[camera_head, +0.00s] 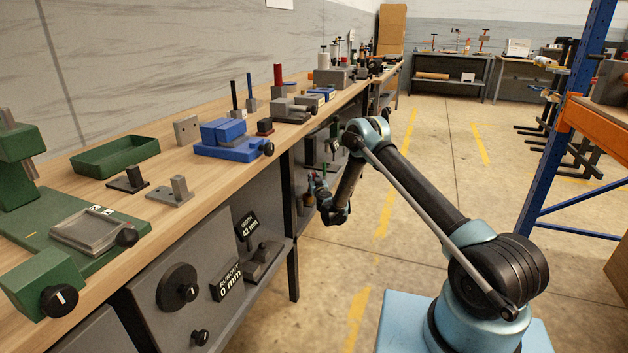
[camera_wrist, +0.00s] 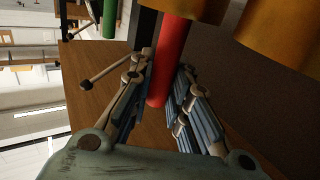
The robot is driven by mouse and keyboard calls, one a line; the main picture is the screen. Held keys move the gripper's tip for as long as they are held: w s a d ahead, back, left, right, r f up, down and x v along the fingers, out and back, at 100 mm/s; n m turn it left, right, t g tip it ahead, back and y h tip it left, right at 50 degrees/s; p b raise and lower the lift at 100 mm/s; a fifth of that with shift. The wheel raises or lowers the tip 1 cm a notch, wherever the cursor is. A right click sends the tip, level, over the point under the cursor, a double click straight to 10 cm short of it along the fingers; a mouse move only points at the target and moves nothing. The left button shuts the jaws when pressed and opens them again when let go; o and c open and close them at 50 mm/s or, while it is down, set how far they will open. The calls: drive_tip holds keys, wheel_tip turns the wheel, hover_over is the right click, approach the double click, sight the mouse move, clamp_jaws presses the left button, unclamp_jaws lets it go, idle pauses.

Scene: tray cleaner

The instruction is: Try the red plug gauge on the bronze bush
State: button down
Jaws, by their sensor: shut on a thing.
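My gripper (camera_wrist: 163,82) is shut on the red plug gauge (camera_wrist: 168,60), a smooth red cylinder standing between its fingers in the wrist view. The gauge's far end meets a bronze-coloured body (camera_wrist: 196,8) at the top edge. I cannot tell whether it touches or enters it. A second bronze-coloured body (camera_wrist: 283,35) is beside it at the top right. Both are cut off by the frame, so I cannot tell which is the bronze bush. In the head view my gripper (camera_head: 318,188) is small and low beside the bench front, its hold unclear.
A green cylinder (camera_wrist: 109,18) stands left of the gauge in the wrist view, over a wooden surface (camera_wrist: 95,95). In the head view the bench top (camera_head: 205,180) carries a green tray (camera_head: 115,155), a blue vise (camera_head: 232,142) and several fixtures.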

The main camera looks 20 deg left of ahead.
drive_tip(key=shift+f, duration=0.1)
drive_tip(key=c, duration=1.4)
unclamp_jaws()
drive_tip(key=shift+c, duration=0.2)
drive_tip(key=v, duration=0.7)
drive_tip(key=shift+s, duration=0.25)
drive_tip(key=shift+d, duration=0.2)
